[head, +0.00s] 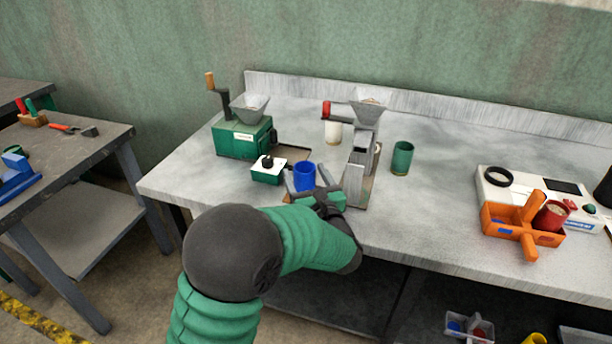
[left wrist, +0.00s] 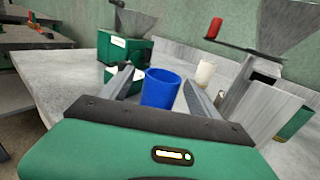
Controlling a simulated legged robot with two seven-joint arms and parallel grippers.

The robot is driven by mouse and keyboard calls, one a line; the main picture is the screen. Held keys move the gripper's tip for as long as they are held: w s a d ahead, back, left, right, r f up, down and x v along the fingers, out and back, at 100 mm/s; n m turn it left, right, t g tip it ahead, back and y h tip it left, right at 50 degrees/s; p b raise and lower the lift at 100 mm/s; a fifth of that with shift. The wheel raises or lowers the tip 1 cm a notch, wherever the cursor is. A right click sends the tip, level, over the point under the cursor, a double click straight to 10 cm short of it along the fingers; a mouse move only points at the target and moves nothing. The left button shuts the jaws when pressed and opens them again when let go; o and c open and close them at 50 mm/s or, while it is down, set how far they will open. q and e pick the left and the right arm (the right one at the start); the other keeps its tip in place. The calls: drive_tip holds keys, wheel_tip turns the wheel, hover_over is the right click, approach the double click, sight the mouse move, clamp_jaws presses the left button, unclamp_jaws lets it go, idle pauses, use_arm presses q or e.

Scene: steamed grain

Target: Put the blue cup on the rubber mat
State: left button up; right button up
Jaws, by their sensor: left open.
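The blue cup (head: 304,175) stands upright on the grey bench, near its front edge. It also shows in the left wrist view (left wrist: 160,90). My left gripper (head: 309,187) is open, with one finger on each side of the cup. In the left wrist view the gripper (left wrist: 158,82) shows a gap between the cup and its right finger; contact on the left is unclear. A dark flat patch (head: 294,153) behind the cup looks like the rubber mat, partly hidden by the things around it. My right gripper is not in view.
A green grinder (head: 243,138) and a small green-white box (head: 268,170) stand left of the cup. A grey mill (head: 361,160) stands close on the right. A white cup (head: 333,131) and a green cup (head: 402,158) are farther back. An orange holder (head: 520,222) is far right.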

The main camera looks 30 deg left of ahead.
use_arm(q)
drive_tip(key=shift+d, duration=0.1)
drive_tip(key=shift+d+r+p, duration=0.1)
drive_tip(key=shift+r+p, duration=0.2)
drive_tip(key=v, duration=1.2)
drive_tip(key=shift+f, duration=0.2)
